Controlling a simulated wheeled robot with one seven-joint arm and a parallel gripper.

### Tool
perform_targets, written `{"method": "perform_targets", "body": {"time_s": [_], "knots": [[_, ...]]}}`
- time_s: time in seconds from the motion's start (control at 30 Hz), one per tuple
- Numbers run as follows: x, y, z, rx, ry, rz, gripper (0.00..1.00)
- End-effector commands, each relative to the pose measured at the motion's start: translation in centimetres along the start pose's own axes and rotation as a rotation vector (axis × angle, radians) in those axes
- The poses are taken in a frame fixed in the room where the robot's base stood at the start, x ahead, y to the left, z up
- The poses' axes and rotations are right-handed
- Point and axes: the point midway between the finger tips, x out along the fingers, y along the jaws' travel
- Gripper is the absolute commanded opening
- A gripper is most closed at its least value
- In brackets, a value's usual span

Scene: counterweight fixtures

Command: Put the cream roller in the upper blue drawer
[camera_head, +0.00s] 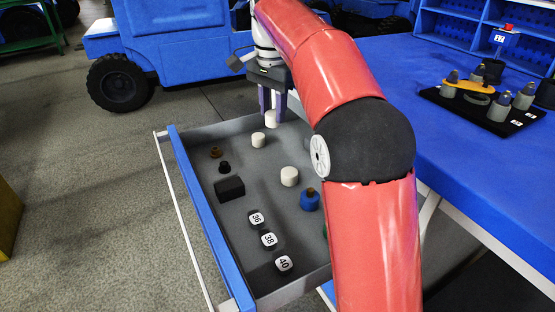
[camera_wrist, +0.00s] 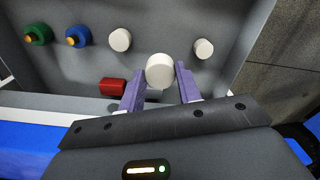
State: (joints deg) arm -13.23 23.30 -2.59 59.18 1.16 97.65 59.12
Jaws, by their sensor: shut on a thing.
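My gripper (camera_head: 271,108) points down over the far end of the open drawer with the blue front (camera_head: 205,215). It is shut on a cream roller (camera_head: 271,119), a short pale cylinder. In the wrist view the held cream roller (camera_wrist: 160,71) sits between the two purple fingers. I cannot tell its exact height above the drawer floor. Two similar pale rollers stand on the grey floor, one (camera_head: 258,139) close to my gripper and one (camera_head: 289,176) nearer the middle. Any second drawer is hidden.
The drawer also holds a black block (camera_head: 229,188), a brown knob (camera_head: 215,152), a blue knob (camera_head: 309,199), numbered pieces (camera_head: 269,240) and a red cylinder (camera_wrist: 112,86). The blue table (camera_head: 440,130) stands at the right with a black tray. A blue vehicle (camera_head: 165,40) is behind.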

Motion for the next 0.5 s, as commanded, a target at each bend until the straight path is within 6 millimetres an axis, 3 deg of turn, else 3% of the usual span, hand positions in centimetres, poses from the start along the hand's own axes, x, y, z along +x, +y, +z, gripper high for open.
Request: {"method": "perform_targets", "body": {"time_s": [0.03,0.2,0.5], "knots": [[2.0,0.1,0.1,0.0,-0.001,0.002,0.1],[5.4,0.1,0.1,0.0,-0.001,0.001,0.1],[7.8,0.1,0.0,0.0,-0.001,0.002,0.1]]}}
